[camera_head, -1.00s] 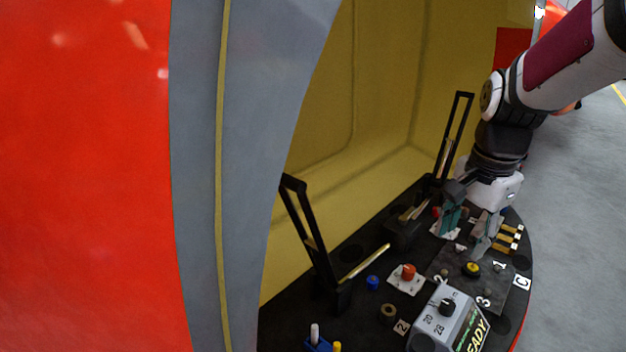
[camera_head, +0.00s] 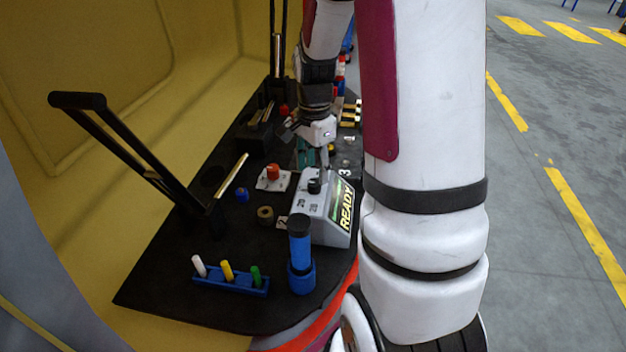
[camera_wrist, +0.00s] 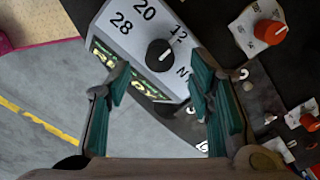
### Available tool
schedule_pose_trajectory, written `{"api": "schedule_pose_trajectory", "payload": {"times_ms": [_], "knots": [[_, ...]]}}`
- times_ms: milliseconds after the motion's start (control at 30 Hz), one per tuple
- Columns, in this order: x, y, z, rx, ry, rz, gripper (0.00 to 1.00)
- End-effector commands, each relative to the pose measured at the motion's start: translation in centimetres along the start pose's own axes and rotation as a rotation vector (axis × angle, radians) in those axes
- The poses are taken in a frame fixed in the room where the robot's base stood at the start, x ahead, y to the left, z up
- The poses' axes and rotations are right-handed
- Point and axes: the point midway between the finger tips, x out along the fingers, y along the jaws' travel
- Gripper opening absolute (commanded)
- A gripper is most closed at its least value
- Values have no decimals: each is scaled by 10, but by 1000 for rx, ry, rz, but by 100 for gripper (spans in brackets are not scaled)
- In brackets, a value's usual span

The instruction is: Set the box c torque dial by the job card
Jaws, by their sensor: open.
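The grey torque box (camera_head: 324,218) stands on the black table, with a lit "READY" panel on its sloped side. Its black dial (camera_head: 315,186) shows on top. In the wrist view the dial (camera_wrist: 160,55) sits among the marks 12, 20 and 28. Its white pointer line seems to aim toward the 12, but this is small. My gripper (camera_head: 312,157) is just beyond the box in the head view. In the wrist view my gripper (camera_wrist: 162,82) is open, its green-padded fingers either side of the dial's line of sight and not visibly touching it. No job card is readable.
A red knob on a white plate (camera_head: 273,174) and a blue knob (camera_head: 242,195) are left of the box. A blue cylinder (camera_head: 301,257) stands in front of it. A pen rack (camera_head: 231,283) and black handle frame (camera_head: 140,150) are at left.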

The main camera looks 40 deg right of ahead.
Motion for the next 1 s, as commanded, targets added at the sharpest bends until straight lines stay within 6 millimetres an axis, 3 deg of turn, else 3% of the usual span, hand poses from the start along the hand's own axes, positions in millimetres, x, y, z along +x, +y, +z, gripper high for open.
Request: {"api": "schedule_pose_trajectory", "payload": {"times_ms": [233, 633, 867, 1000], "knots": [[32, 0, 0, -1, -1, 2, 48], [38, 0, 0, -1, 0, -1, 48], [38, 0, 0, -1, 0, -1, 0], [38, 0, 0, -2, 0, -1, 0]]}}
